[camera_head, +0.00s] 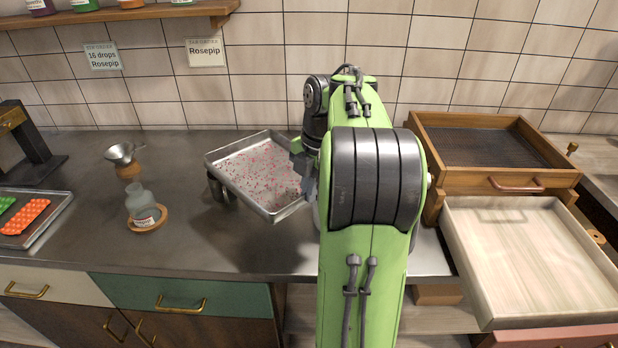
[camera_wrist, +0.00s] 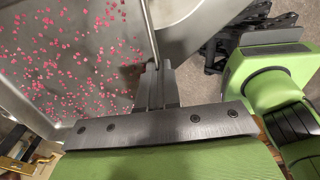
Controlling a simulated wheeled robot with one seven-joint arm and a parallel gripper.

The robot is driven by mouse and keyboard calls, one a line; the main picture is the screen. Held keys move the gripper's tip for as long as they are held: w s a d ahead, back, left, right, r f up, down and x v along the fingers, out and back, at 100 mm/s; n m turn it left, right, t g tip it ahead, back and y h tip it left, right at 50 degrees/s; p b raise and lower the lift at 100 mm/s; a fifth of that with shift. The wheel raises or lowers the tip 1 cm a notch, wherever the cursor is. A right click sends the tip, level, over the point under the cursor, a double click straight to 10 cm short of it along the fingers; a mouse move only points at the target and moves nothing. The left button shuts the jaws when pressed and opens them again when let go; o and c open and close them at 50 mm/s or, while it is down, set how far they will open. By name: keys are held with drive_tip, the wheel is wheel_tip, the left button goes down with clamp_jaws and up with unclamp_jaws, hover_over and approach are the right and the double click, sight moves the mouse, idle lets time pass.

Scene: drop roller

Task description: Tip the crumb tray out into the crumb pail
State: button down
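The crumb tray (camera_head: 222,163) is a shallow grey metal tray with many red and dark crumbs on its floor. It is raised above the counter, left of my arm, and looks slightly tilted in the head view. My gripper (camera_head: 307,182) is shut on the tray's right wall; in the wrist view the fingers (camera_wrist: 156,86) pinch the thin wall. The tray's crumbed floor (camera_wrist: 70,60) fills the wrist view's left side. A rounded pale metal form (camera_wrist: 190,30) beyond the wall may be the crumb pail, but I cannot tell. My arm hides that area in the head view.
A glass bottle (camera_head: 143,208) on a wooden coaster and a funnel (camera_head: 121,153) stand left on the counter. A tray with coloured molds (camera_head: 30,220) lies far left. A wooden mesh-topped box (camera_head: 480,185) and an empty open drawer (camera_head: 530,245) are at right.

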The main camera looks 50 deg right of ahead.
drive_tip(key=s+d+r+t+y+p, duration=0.3)
drive_tip(key=r+t+y+p, duration=0.2)
drive_tip(key=p, duration=0.9)
drive_tip(key=t+y, duration=0.2)
drive_tip(key=t, duration=0.1)
drive_tip(key=shift+s+t+y, duration=0.15)
drive_tip(key=shift+t+y, duration=0.15)
drive_tip(key=shift+t, duration=0.1)
drive_tip(key=shift+a+r, duration=0.1)
idle(0.6)
